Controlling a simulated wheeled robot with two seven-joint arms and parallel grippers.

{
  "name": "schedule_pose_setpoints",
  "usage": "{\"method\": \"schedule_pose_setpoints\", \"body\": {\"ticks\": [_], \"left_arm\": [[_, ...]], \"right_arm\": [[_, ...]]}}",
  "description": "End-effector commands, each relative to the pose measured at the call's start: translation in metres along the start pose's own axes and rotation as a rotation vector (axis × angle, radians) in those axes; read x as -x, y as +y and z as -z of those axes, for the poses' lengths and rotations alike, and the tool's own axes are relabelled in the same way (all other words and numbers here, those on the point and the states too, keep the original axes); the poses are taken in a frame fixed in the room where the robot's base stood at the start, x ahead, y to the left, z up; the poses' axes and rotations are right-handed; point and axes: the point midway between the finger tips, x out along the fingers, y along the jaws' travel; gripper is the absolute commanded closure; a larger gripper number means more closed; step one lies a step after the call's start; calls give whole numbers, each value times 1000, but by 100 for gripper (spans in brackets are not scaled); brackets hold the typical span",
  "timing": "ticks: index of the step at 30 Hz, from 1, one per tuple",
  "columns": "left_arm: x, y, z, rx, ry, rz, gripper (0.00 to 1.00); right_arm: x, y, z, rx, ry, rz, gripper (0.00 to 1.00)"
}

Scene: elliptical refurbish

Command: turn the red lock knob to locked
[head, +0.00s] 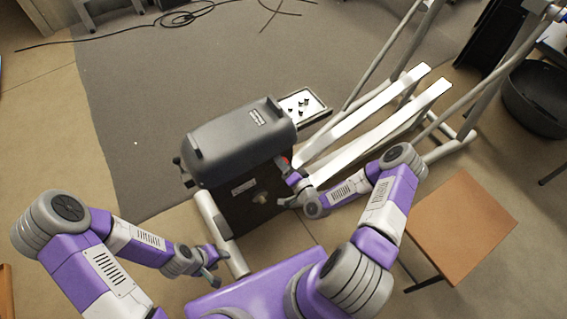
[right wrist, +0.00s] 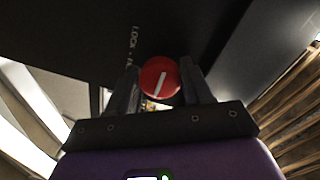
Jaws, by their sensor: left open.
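The red lock knob (right wrist: 160,77) is round with a white line across its face, tilted a little off the picture's vertical. It sits on the dark housing under white lettering that reads LOCK. In the head view a small bit of red (head: 285,159) shows at the side of the elliptical's grey-topped housing (head: 240,140). My right gripper (right wrist: 160,82) has a finger on each side of the knob, both seeming to touch its rim. In the head view my right gripper (head: 288,168) is partly hidden by its wrist. My left gripper (head: 214,266) is open and empty, low beside the housing.
The elliptical's white foot rails (head: 375,115) run up to the right. A tray with small dark parts (head: 301,105) lies behind the housing. A brown-topped stool (head: 460,225) stands right of my right arm. The grey mat (head: 140,120) is mostly clear at left.

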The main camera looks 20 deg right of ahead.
Motion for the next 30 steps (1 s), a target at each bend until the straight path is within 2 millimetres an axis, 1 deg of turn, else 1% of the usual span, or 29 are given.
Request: {"method": "schedule_pose_setpoints", "body": {"ticks": [1, 3, 11, 14, 17, 21, 24, 27, 30], "left_arm": [[0, 0, 0, 0, 0, 0, 53], [0, 0, 0, 0, 0, 0, 53], [0, 0, 0, 0, 0, 0, 53], [2, 1, 0, 0, 0, 0, 53], [5, 2, 0, 0, 0, 0, 53], [10, 4, 0, 0, 0, 0, 53], [12, 5, 0, 0, 0, 0, 53], [14, 5, -1, 0, 0, 0, 53], [14, 5, -1, 0, 0, 0, 53]], "right_arm": [[0, 0, 0, 0, 0, 0, 42], [0, 0, 0, -1, 0, 0, 32], [0, 0, 0, -1, 0, 1, 32], [6, 0, 0, -2, 0, -1, 32], [20, 0, 1, -3, 0, -2, 32], [45, -1, 1, -3, 0, -3, 32], [60, 0, 1, -2, 0, -2, 32], [70, 0, 1, -1, 1, -1, 32], [75, 0, 0, -2, 0, -1, 32]]}}
